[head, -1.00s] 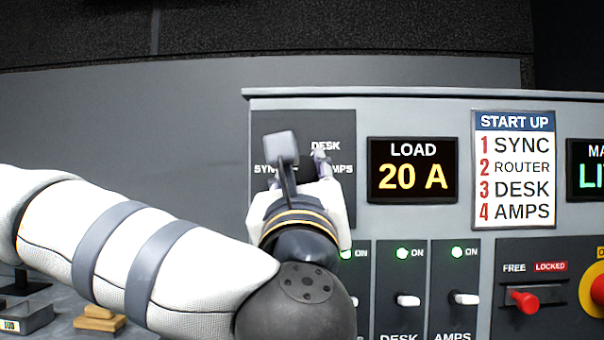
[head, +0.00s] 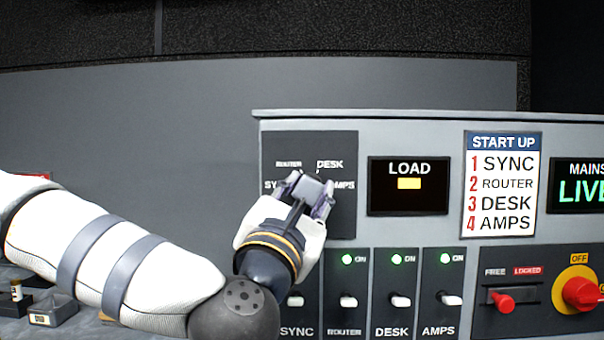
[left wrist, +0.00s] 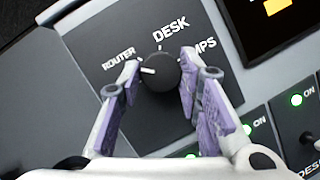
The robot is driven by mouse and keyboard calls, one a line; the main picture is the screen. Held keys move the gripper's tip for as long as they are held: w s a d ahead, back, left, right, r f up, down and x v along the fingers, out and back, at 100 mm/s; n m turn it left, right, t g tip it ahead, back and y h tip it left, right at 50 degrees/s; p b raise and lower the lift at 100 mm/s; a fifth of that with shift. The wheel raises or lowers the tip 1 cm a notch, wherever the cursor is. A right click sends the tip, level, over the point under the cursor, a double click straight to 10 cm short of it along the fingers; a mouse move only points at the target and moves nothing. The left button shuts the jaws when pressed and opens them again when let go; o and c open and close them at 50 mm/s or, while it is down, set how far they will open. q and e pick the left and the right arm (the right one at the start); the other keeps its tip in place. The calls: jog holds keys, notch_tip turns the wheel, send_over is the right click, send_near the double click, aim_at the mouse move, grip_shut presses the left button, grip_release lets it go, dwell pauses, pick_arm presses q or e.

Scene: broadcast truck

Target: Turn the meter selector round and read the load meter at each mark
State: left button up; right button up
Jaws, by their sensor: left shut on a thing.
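The black round meter selector knob (left wrist: 164,75) is on the dark label plate (head: 340,222), between the two fingers of my left gripper (head: 316,189), which is shut on it. In the left wrist view its white pointer faces left, near the ROUTER mark; I cannot tell if it is exactly on it. ROUTER, DESK and part of AMPS show there; SYNC is hidden by a finger. In the head view the gripper covers the knob. The load meter (head: 408,186) shows LOAD over a plain yellow bar, with no number. My right gripper is not in view.
Below are white switches labelled SYNC, ROUTER, DESK (head: 400,300) and AMPS; three green ON lamps show. A START UP list (head: 501,185) and a MAINS LIVE display (head: 582,187) are to the right. A red lever (head: 502,301) and red-yellow rotary switch (head: 578,292) sit lower right.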

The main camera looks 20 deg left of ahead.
pick_arm(q)
jog(key=shift+a+r+m+g+h+p, duration=0.15)
jog(key=shift+m+h+p, duration=0.2)
jog(key=shift+m, duration=0.4)
jog(key=shift+d+r+m+g+h+p, duration=0.1)
jog(key=shift+m+g+h+p, duration=0.15)
jog(key=shift+m, duration=0.55)
jog(key=shift+a+r+m+g+h+p, duration=0.1)
jog(key=shift+m+h+p, duration=0.25)
jog(key=shift+m, duration=0.4)
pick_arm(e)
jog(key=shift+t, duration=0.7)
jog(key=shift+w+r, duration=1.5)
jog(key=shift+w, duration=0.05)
pick_arm(q)
jog(key=o, duration=1.1)
jog(key=shift+o, duration=0.2)
jog(key=shift+w+f, duration=0.1)
jog(key=shift+f, duration=0.05)
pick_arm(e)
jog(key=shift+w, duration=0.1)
